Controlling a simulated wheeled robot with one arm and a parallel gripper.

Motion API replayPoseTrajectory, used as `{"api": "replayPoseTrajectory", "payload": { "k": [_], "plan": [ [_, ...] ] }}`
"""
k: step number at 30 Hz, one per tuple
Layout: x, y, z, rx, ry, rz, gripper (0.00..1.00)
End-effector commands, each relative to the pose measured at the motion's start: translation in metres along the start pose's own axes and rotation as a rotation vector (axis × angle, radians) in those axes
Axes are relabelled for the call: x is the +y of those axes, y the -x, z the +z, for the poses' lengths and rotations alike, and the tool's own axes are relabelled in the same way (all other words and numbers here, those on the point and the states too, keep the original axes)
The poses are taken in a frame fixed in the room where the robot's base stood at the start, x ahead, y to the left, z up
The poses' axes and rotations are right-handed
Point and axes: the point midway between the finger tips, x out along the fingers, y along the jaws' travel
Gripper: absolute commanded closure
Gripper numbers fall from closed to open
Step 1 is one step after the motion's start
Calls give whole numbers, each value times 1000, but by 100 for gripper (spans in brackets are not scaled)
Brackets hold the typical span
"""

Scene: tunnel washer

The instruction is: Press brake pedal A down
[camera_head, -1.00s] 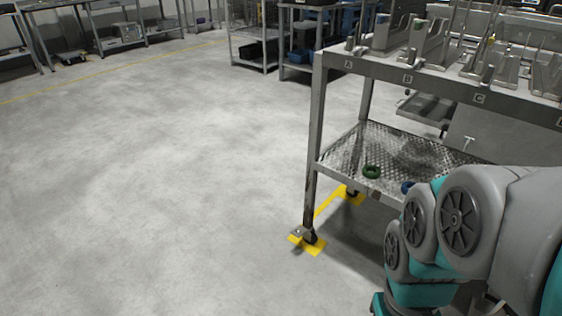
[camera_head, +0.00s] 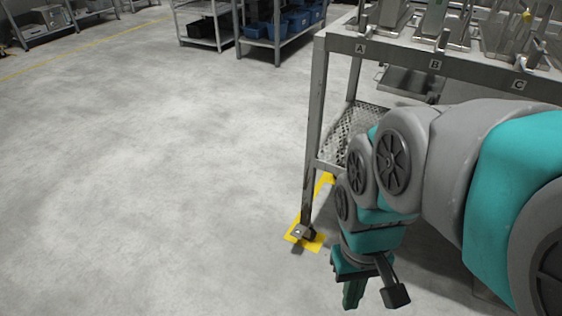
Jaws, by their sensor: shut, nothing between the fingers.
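Whether the pedal is up or down is too small to tell.
The steel cart (camera_head: 316,130) has labels A, B and C along its top edge. My arm hides much of its lower shelf (camera_head: 350,125). Racks with blue bins (camera_head: 292,24) stand at the back. The grey floor (camera_head: 150,180) to the left is clear.

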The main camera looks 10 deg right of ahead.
Motion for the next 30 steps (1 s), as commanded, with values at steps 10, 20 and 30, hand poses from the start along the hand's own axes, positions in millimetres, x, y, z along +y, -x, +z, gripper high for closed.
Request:
{"api": "replayPoseTrajectory", "payload": {
  "k": [10, 20, 30],
  "plan": [
    [7, -13, -91, 47, -151, 22, 100],
    [15, -52, -229, 143, -349, 50, 100],
    [11, -128, -362, 240, -510, 50, 100]
  ]
}}
